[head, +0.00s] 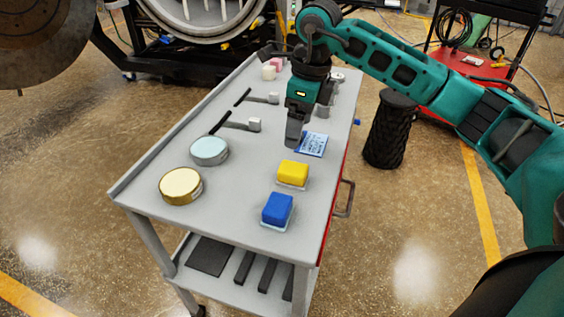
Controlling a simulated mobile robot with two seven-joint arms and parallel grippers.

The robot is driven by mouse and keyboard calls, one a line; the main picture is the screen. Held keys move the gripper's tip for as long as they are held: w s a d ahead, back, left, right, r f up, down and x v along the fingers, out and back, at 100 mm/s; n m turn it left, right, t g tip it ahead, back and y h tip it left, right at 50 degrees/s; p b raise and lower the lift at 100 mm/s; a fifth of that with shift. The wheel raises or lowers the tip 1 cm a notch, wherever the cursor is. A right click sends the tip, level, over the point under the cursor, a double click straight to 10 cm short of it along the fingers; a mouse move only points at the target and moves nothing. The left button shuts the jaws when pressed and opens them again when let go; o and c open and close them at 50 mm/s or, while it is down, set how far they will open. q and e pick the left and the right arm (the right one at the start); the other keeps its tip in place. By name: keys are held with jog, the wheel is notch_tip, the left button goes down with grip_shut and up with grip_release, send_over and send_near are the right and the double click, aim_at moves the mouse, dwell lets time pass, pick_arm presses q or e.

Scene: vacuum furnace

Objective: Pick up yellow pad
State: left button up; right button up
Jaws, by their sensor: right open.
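The yellow pad (293,172) is a small yellow block with a pale base. It lies on the grey top of the cart (236,205), near its right side. My right gripper (294,142) points down over the cart top, just behind the yellow pad and beside a light blue printed card. It is open, and I see nothing held in it. The gap between its fingers is hard to see from here. I cannot tell exactly how high its tips are above the top. My left gripper is not in view.
A blue pad (277,209) lies in front of the yellow one. The blue card (311,144) lies behind it. A gold-lidded tin (181,185) and a pale-lidded tin (209,150) stand to the left, with hammer-like tools (236,124) beyond. A black ribbed bin (389,130) stands right of the cart.

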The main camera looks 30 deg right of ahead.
send_over(293, 168)
jog(key=f, duration=0.7)
jog(key=shift+s+f, duration=0.15)
jog(key=shift+s, duration=0.1)
jog(key=shift+w+f, duration=0.15)
jog(key=shift+f, duration=1.2)
jog(key=shift+w+f, duration=0.1)
jog(key=shift+f, duration=1.2)
jog(key=shift+c, duration=0.4)
jog(key=c, duration=1)
jog(key=shift+r, duration=0.1)
notch_tip(293, 168, up, 20)
jog(key=shift+f+p, duration=0.1)
jog(key=shift+p, duration=0.25)
